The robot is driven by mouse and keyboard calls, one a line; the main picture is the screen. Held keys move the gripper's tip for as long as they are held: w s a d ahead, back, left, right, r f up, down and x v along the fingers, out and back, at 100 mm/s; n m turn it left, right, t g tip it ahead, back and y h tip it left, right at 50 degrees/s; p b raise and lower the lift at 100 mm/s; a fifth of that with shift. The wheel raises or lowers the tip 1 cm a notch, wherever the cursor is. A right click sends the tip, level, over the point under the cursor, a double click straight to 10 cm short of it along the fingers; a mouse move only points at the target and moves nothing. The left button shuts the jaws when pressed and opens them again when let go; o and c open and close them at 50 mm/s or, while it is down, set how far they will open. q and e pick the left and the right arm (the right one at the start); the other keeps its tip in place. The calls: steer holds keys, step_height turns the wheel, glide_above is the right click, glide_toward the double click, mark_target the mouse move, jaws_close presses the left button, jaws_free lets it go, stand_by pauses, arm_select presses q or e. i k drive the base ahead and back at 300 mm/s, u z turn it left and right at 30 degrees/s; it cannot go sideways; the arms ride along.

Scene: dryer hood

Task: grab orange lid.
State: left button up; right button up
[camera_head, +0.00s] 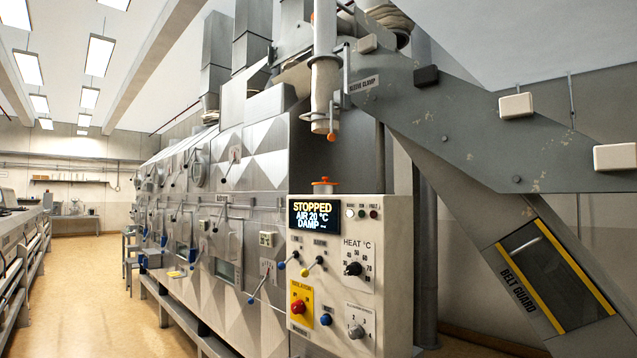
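An orange lid (325,187) with a small knob on top sits on the top of the cream control cabinet (388,245), just above its display. What lies under the lid is hidden by the cabinet's top edge. Neither my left gripper nor my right gripper shows in the head view.
The display (315,214) reads STOPPED. Above the lid hangs a pale vertical sleeve (325,85) with an orange-tipped part (331,137) at its lower end. A grey sloping duct (470,115) crosses on the right. Open tan floor (90,290) lies on the left.

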mark_target(325, 178)
steer(key=u, duration=0.1)
steer(key=i, duration=0.95)
steer(key=z, duration=0.6)
steer(key=i, duration=0.7)
steer(key=z, duration=0.5)
